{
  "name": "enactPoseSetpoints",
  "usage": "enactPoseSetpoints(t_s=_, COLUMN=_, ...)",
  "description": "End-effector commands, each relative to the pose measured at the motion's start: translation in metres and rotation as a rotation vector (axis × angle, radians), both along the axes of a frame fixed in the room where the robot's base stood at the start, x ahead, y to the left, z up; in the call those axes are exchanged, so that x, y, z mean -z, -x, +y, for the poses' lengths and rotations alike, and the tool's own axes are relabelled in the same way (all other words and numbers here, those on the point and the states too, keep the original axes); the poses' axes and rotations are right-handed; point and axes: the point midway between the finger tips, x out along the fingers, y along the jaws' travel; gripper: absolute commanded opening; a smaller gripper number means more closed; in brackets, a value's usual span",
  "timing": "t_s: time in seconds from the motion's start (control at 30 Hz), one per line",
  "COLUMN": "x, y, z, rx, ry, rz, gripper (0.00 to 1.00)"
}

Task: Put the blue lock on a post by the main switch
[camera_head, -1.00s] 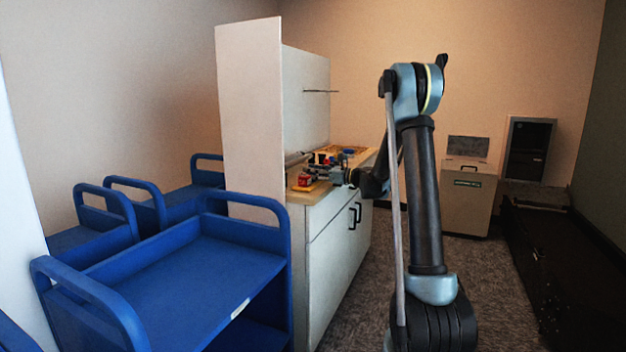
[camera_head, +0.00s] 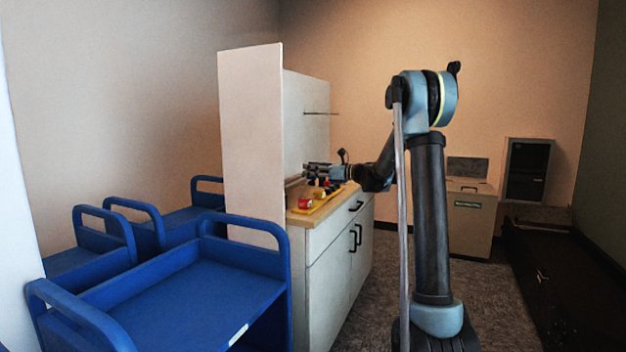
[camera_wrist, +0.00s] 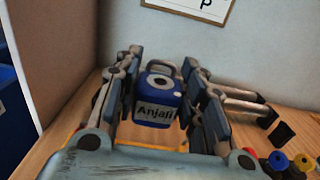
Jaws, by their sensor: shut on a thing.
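The blue lock (camera_wrist: 156,109) is held upright between the fingers of my gripper (camera_wrist: 160,92) in the wrist view, its shackle up and a white label reading "Anjali" towards the camera. In the head view my gripper (camera_head: 312,171) is just above the counter, close to the upright panel. The lock cannot be made out there. Two pale rods (camera_wrist: 240,100) with dark ends lie right of my gripper in the wrist view; I cannot tell whether they are posts. The main switch cannot be identified in either view.
A yellow tray (camera_head: 322,207) with red and other coloured items sits on the wooden counter (camera_head: 299,219). Blue and yellow round pieces (camera_wrist: 279,160) show at lower right in the wrist view. A tall panel (camera_head: 251,145) walls off the counter's left end. Blue carts (camera_head: 190,290) stand left.

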Motion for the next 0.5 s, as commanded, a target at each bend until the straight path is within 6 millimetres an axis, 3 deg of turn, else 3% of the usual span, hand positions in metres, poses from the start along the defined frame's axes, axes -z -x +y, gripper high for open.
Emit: enactPoseSetpoints(t_s=0.5, x=-0.025, y=0.000, z=0.000, rx=0.000, ry=0.000, rz=0.000, gripper=0.10)
